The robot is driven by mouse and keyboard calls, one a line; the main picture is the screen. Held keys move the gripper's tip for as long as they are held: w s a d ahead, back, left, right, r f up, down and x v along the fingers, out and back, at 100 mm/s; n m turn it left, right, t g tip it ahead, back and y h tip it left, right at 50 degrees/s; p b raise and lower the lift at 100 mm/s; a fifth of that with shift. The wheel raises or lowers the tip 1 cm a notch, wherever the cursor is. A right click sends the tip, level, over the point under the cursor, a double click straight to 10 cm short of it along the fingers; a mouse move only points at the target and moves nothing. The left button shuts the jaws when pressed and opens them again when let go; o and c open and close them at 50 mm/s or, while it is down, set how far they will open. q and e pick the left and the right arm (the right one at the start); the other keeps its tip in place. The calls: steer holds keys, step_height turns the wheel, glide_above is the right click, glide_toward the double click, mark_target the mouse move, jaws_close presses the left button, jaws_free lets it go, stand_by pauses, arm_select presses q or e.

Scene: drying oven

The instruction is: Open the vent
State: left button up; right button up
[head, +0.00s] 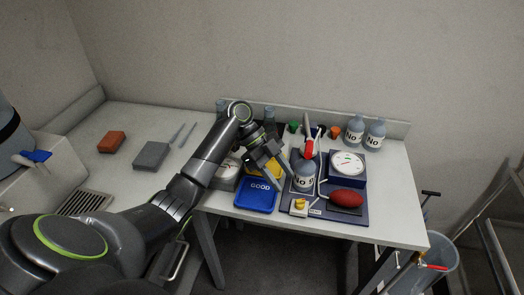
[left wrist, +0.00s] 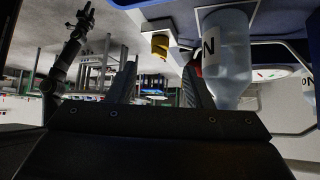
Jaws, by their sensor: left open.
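A small yellow knob (head: 300,203) sits on a white block at the front edge of a dark blue board (head: 350,213); I take it to be the vent. In the left wrist view the yellow knob (left wrist: 160,45) shows just beyond the space between my fingers. My left gripper (head: 284,161) is open above the board, beside a bottle (head: 304,181) and behind the knob. In the left wrist view my left gripper (left wrist: 160,78) is empty, and the bottle (left wrist: 228,62) is close by the right finger.
A red bulb (head: 346,198) and a round white gauge (head: 347,163) are on the board's right. A blue tray (head: 255,207) marked GOOD is left of it. Two bottles (head: 375,136) stand at the back right. The table's left part has free room.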

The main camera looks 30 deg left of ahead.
arm_select(q)
steer(key=b+v, duration=0.1)
steer(key=v, duration=0.9)
steer(key=shift+b, duration=0.35)
